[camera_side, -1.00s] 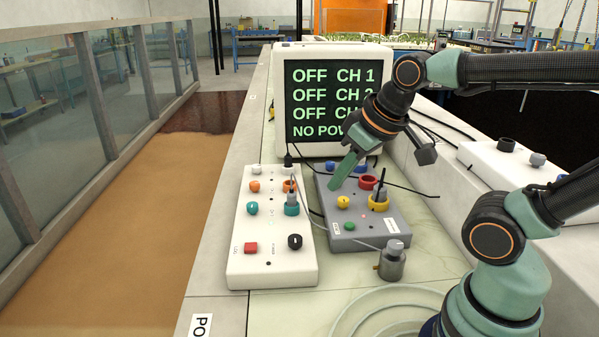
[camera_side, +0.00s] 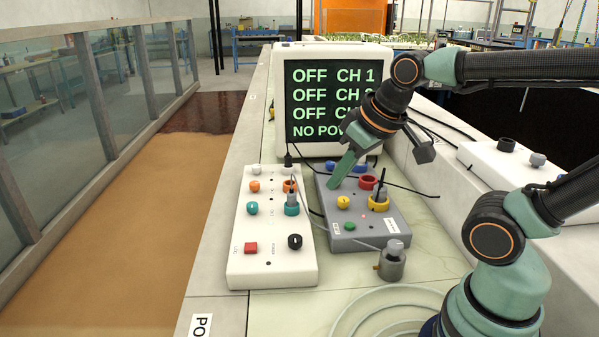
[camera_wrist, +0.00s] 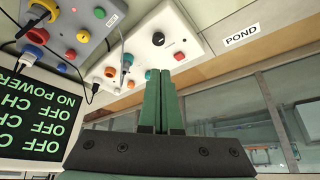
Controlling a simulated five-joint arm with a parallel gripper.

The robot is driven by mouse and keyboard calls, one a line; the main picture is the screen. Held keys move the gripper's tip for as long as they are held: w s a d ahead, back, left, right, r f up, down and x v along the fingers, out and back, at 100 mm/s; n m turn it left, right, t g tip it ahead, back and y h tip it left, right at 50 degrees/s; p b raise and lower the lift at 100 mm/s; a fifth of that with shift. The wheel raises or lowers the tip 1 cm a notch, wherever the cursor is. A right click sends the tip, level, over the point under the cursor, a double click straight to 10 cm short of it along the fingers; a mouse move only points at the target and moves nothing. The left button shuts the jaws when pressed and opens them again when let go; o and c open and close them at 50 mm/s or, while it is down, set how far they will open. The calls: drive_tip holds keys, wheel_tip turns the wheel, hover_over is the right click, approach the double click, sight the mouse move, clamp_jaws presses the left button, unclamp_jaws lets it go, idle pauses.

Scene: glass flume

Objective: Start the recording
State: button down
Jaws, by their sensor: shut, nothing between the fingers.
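My gripper (camera_side: 331,184) is shut and empty near the grey box's far left part. In the wrist view its green fingers (camera_wrist: 161,88) are together, with the red button (camera_wrist: 179,56) past their tips.
Plugs with cables stand in a teal socket (camera_side: 292,209) and a yellow socket (camera_side: 379,203). A metal cylinder (camera_side: 391,263) stands in front of the grey box. A glass-walled channel (camera_side: 130,225) runs along the left. A black cable crosses behind the grey box.

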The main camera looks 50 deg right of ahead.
drive_tip(key=m+g, duration=0.6)
drive_tip(key=m, duration=0.3)
hover_over(250, 246)
wheel_tip(250, 246, down, 4)
drive_tip(key=shift+f, duration=0.15)
drive_tip(key=shift+f, duration=0.15)
wheel_tip(250, 246, down, 14)
drive_tip(key=shift+r, duration=0.1)
